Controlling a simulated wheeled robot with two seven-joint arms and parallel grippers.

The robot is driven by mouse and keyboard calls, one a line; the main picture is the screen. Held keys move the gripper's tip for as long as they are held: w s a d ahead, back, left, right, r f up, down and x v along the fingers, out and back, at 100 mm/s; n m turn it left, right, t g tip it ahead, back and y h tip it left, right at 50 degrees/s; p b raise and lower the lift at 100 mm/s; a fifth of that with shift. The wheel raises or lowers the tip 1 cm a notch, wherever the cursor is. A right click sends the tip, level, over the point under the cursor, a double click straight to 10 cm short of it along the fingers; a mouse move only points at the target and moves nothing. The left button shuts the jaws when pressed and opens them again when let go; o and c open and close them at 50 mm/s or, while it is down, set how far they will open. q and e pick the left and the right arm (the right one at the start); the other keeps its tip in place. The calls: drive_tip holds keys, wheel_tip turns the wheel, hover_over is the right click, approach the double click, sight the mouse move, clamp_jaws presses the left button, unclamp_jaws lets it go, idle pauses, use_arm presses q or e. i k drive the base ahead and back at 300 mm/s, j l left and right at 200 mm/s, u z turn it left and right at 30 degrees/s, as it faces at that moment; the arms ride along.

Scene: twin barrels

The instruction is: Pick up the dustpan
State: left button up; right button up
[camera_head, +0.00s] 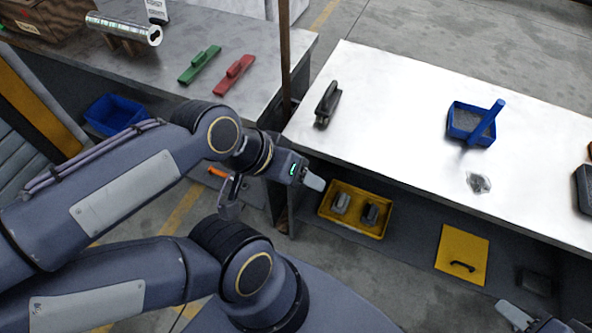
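A blue, open-topped pan with a long blue handle (465,124), which I take as the dustpan, lies on the white tabletop (395,110) at the right. Its inside is grey, and the handle slants up to the right. My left gripper (271,188) is left of the table's near left corner, well away from the pan, with its fingers apart and nothing seen between them. My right gripper (546,319) shows only partly at the bottom right edge, below the table. Its visible tips are apart, and the rest is cut off.
A black stapler-like tool (327,104) and a clear crumpled piece (479,183) lie on the white table. Below are a yellow tray (376,230) and a yellow panel (461,256). Green (199,65) and red (233,75) tools lie on the left bench. An upright post (285,50) stands between.

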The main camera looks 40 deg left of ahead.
sight(472, 124)
drive_tip(key=z, duration=1.7)
drive_tip(key=u, duration=1.65)
drive_tip(key=i+l, duration=0.1)
drive_tip(key=l, duration=0.3)
drive_tip(key=i+l, duration=0.1)
drive_tip(key=l, duration=0.3)
drive_tip(key=i+l, duration=0.1)
drive_tip(key=l, duration=0.3)
drive_tip(key=i+j+u, duration=0.1)
drive_tip(key=u, duration=0.7)
drive_tip(key=i+u, duration=0.15)
drive_tip(key=u, duration=0.2)
drive_tip(key=i+u, duration=0.1)
drive_tip(key=u, duration=0.3)
